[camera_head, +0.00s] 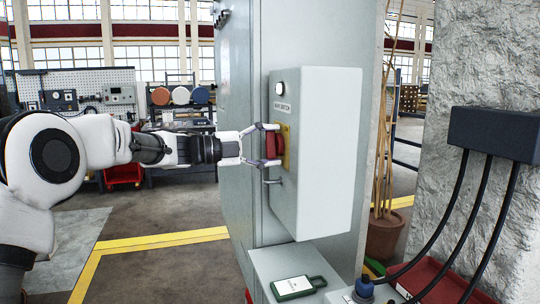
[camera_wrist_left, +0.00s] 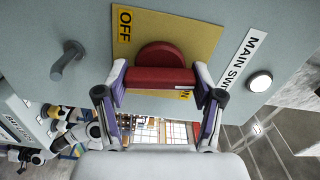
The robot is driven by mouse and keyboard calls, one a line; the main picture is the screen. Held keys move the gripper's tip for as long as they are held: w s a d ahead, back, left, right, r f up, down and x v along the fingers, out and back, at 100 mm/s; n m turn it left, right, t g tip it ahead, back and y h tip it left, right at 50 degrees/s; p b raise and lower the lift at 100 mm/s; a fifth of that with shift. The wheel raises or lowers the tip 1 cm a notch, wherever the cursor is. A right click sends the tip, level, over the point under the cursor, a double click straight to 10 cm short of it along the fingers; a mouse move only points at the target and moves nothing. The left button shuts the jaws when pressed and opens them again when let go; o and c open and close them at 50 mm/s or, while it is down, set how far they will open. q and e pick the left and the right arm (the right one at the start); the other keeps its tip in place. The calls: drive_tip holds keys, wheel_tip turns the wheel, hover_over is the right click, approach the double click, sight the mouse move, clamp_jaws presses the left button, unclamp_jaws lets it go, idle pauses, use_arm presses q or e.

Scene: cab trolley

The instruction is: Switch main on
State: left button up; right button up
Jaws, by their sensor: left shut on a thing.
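The main switch is a red rotary handle (camera_head: 273,146) on a yellow plate (camera_head: 286,146), on the side of a grey box (camera_head: 318,150). In the left wrist view the red handle (camera_wrist_left: 158,78) lies between the fingers, its bar running across the picture. The OFF mark (camera_wrist_left: 124,25) shows clear of the handle; the ON mark (camera_wrist_left: 186,95) is partly hidden behind the bar and a finger. My left gripper (camera_head: 266,146) is shut on the handle. A round lamp (camera_head: 280,88) on the box looks pale white. My right gripper is out of view.
A metal peg (camera_wrist_left: 66,60) sticks out of the box beside the plate. A black junction box (camera_head: 494,134) with cables hangs at right. Open floor lies left of the cabinet.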

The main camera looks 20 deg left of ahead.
use_arm(q)
drive_tip(key=shift+f+m+b, duration=0.1)
drive_tip(key=shift+m+b, duration=0.45)
drive_tip(key=shift+m, duration=0.35)
drive_tip(key=o, duration=1.2)
drive_tip(key=shift+c, duration=0.2)
drive_tip(key=v, duration=1.2)
